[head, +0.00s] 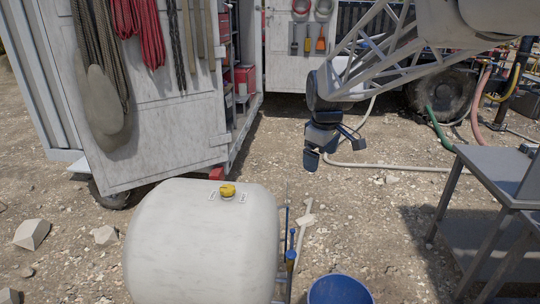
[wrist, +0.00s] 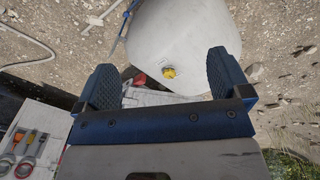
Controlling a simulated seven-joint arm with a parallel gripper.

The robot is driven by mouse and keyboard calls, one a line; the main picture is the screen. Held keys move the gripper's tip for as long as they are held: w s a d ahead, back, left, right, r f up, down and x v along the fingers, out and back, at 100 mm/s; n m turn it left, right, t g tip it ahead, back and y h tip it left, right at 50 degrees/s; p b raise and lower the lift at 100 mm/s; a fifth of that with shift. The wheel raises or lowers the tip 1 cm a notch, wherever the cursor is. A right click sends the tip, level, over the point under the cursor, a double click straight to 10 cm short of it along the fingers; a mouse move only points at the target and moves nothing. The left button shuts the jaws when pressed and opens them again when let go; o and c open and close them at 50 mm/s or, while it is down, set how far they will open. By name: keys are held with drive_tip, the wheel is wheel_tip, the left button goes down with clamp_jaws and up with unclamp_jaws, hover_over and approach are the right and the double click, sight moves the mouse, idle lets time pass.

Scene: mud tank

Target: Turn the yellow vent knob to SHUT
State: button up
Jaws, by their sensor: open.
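The yellow vent knob (head: 227,190) sits on top of the pale, rounded mud tank (head: 190,250) in the head view. A small label plate lies on each side of it, too small to read. My gripper (head: 326,158) is open and empty in the air, to the right of and beyond the tank, apart from the knob. In the wrist view the knob (wrist: 169,72) shows between the two spread blue fingers of my gripper (wrist: 165,75), some distance off on the tank (wrist: 178,35). I cannot tell which label the knob points to.
A white trailer (head: 150,110) with an open door, hung with ropes, stands behind the tank. A blue bucket (head: 338,290) is at the front, right of the tank. A grey metal table (head: 500,175) stands at the right. A pale hose (head: 400,167) crosses the gravel.

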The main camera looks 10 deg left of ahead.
drive_tip(key=w+a+f+n, duration=0.4)
drive_tip(key=w+a, duration=0.4)
drive_tip(key=w, duration=0.3)
drive_tip(key=n+g, duration=0.2)
drive_tip(key=n, duration=0.9)
hover_over(226, 188)
drive_tip(key=f, duration=2.3)
drive_tip(key=shift+s+d, duration=0.2)
drive_tip(key=shift+a+f, duration=0.2)
drive_tip(key=shift+f, duration=0.15)
drive_tip(key=shift+f, duration=3.8)
drive_tip(key=c, duration=0.9)
